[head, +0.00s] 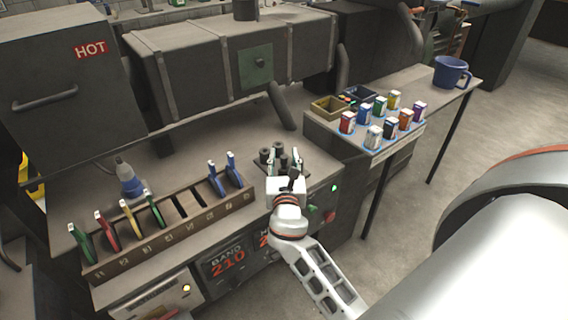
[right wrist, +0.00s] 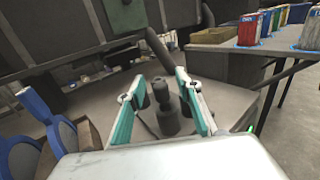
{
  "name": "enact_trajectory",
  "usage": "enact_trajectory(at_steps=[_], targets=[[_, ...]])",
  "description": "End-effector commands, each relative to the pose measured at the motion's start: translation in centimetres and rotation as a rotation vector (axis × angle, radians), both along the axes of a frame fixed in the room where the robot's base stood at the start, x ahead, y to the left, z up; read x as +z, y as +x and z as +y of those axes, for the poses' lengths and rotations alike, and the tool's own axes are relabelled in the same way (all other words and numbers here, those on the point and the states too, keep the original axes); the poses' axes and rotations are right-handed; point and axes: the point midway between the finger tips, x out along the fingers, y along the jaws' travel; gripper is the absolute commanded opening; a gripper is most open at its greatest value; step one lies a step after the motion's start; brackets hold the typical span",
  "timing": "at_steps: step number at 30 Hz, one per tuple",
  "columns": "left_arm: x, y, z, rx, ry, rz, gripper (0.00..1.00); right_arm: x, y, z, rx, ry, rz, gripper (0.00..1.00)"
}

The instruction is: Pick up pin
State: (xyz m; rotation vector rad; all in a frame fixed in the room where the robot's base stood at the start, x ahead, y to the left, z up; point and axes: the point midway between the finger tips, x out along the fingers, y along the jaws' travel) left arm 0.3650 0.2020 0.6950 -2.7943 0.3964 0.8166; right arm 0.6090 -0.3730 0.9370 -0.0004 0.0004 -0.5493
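Several dark grey pins (head: 264,155) stand in a small group on the bench, beyond my right gripper in the head view. My right gripper (head: 284,168) is over the near side of that group and hides part of it. In the right wrist view, the right gripper's (right wrist: 153,86) two green-lined fingers are spread apart. A dark pin (right wrist: 164,97) shows between them, upright, with a gap to each finger. How far it lies along the fingers is hard to tell. My left gripper is not in view.
A slotted rack (head: 175,233) with coloured tools is left of the pins. A machine marked HOT (head: 60,75) and a boxy duct (head: 230,60) stand behind. A side table (head: 420,90) to the right holds small coloured boxes, bins and a blue mug (head: 450,72).

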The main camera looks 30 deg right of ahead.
Motion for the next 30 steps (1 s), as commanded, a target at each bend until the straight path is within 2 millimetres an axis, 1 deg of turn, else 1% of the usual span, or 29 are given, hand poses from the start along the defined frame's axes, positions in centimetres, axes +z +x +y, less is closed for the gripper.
enact_trajectory(at_steps=[2, 5, 6, 16, 20, 25, 30], targets=[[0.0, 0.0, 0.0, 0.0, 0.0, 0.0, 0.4, 0.0, 0.0, 0.0, 0.0, 0.0, 0.0, 0.35], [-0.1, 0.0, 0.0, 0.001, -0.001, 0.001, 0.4, 0.0, 0.0, 0.0, 0.0, 0.0, 0.0, 0.11], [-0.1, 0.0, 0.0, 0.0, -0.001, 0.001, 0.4, 0.0, 0.0, 0.0, 0.0, 0.0, 0.0, 0.01], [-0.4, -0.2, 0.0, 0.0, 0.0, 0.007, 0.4, 0.0, -0.1, 0.0, 0.0, 0.0, 0.0, 0.0], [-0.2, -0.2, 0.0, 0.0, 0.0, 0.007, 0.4, 0.4, 0.0, 0.0, -0.001, 0.001, -0.001, 0.0], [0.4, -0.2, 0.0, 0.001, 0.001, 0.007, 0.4, 2.0, 0.0, 0.0, -0.001, 0.002, -0.003, 0.0], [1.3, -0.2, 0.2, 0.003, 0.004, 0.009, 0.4, 4.9, 0.0, 0.0, -0.001, 0.001, -0.004, 0.0]])
